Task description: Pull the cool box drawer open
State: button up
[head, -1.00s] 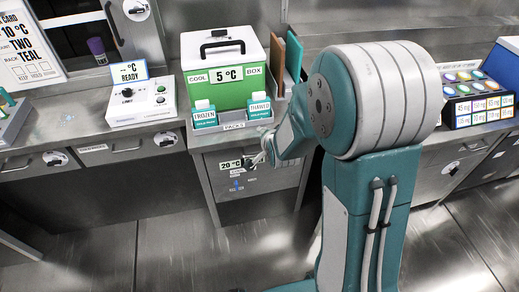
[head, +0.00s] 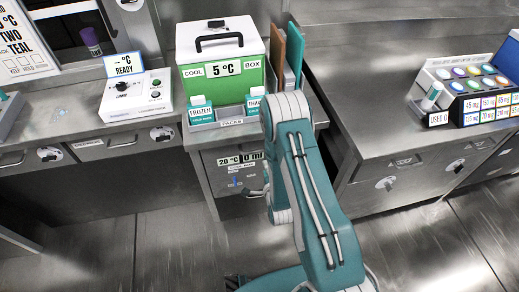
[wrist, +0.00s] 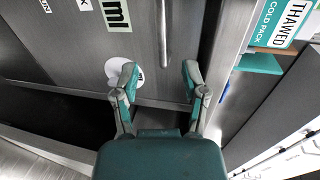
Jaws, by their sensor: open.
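The cool box (head: 222,75), green with a white lid, stands on the counter and reads 5 °C. Below it is a grey metal drawer (head: 215,183) with labels reading 20 °C and ml; it looks shut. Its bar handle (head: 255,193) is partly hidden by my arm in the head view. The wrist view shows the drawer front (wrist: 95,45) and the handle (wrist: 163,35), which runs up the picture. My gripper (wrist: 161,73) is open and empty, with the handle's near end between its fingertips in the picture. I cannot tell whether they touch. The head view hides my gripper.
A packs tray (head: 231,122) with frozen and thawed cold packs stands before the cool box. Clipboards (head: 288,55) stand at its right. A control box (head: 137,97) is at left, and a bottle rack (head: 465,88) at right. The floor before the drawer is clear.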

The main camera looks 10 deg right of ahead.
aim_at(259, 150)
jog(key=x, duration=1)
jog(key=shift+w, duration=0.3)
grip_shut()
